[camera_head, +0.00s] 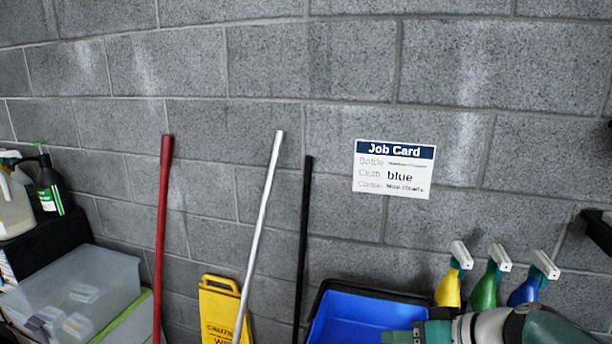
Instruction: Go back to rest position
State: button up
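Part of my own arm, in teal and grey, shows at the bottom right edge of the head view. It lies in front of the blue tray (350,318) and below the spray bottles. My gripper's fingers do not show in this view, so I cannot see whether they hold anything.
Yellow (449,287), green (485,291) and blue (524,291) spray bottles stand right of the tray. A job card (394,169) is on the block wall. Red (162,230), silver (262,225) and black (304,230) poles lean near a yellow caution sign (217,312). A clear bin (75,285) is left.

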jog(key=s+a+m+g+h, duration=0.2)
jog(key=s+h, duration=0.5)
jog(key=s, duration=0.3)
jog(key=shift+f, duration=0.3)
